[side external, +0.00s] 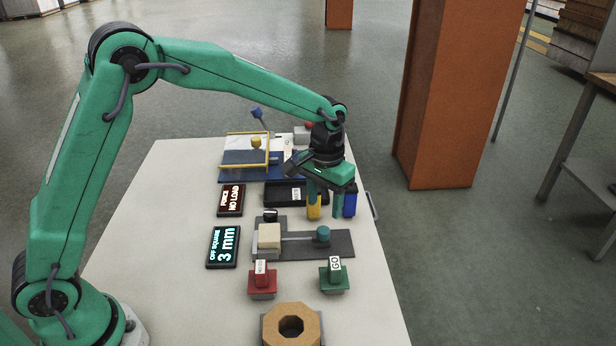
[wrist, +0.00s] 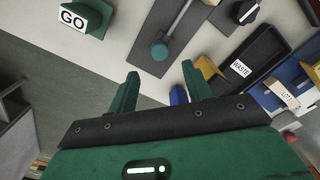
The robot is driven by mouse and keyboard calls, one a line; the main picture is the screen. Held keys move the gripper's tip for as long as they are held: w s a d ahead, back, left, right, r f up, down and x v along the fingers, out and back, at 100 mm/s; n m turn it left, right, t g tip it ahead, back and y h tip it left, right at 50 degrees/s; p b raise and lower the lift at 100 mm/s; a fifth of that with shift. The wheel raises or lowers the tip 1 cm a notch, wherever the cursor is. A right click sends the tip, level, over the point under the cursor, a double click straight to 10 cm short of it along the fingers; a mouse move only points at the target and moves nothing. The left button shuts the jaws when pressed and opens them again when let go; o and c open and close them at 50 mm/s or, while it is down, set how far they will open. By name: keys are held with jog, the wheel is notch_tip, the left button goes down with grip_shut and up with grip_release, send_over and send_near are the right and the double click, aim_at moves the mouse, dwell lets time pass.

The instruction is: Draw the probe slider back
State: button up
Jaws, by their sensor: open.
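The probe slider is a thin rod with a teal knob (side external: 323,234) on a dark plate (side external: 330,247). The rod runs left to a cream block (side external: 269,236). My gripper (side external: 324,212) is open and empty, with its fingers pointing down, above and behind the knob in the side view. In the wrist view, the knob (wrist: 160,50) lies ahead of the open fingertips (wrist: 160,72), roughly centred between them and apart from them. The cream block is out of the wrist view.
Near the fingers stand a yellow block (side external: 314,210) and a blue block (side external: 350,200). A black waste tray (side external: 275,196) lies behind. Red (side external: 262,282) and green GO (side external: 334,277) pieces stand in front, beside an octagonal ring (side external: 291,310). A display (side external: 223,247) reads "OFF SQUARE 3 mm", another (side external: 231,200) "NO LOAD".

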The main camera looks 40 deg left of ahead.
aim_at(323, 230)
jog(key=shift+f, duration=0.1)
jog(key=shift+f, duration=3.8)
